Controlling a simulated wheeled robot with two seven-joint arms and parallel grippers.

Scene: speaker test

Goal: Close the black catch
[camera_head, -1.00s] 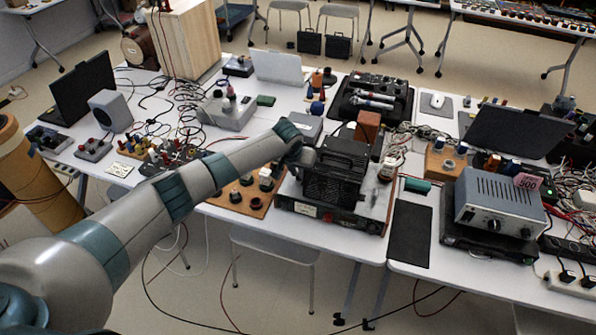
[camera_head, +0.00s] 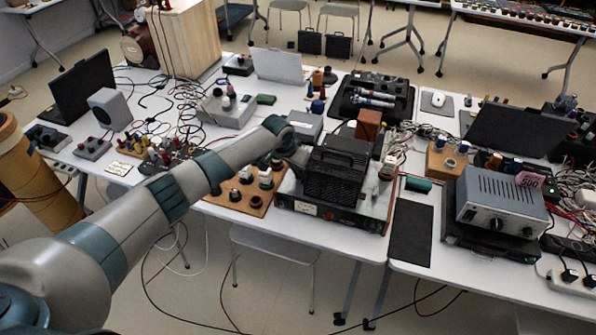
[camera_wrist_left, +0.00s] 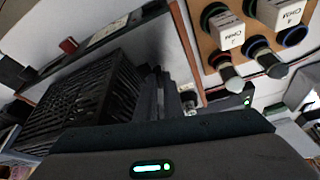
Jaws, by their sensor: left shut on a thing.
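A black slatted housing (camera_head: 335,178) with a handle on top sits on a dark bench unit (camera_head: 322,212) with a white label and a red part on its front. The housing also shows at the left of the left wrist view (camera_wrist_left: 80,105). My left gripper (camera_head: 300,158) is at the housing's left side, its fingers largely hidden in the head view. In the left wrist view dark upright finger-like parts (camera_wrist_left: 158,98) stand close beside the housing. The gripper is shut on a dark part there. I cannot make out the catch's exact outline or position.
A wooden board (camera_head: 240,200) with several terminals and white blocks lies just left of the unit. A brown block (camera_head: 368,124) stands behind it. A grey power supply (camera_head: 500,203) and a black mat (camera_head: 411,232) are to the right. Cables crowd the table.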

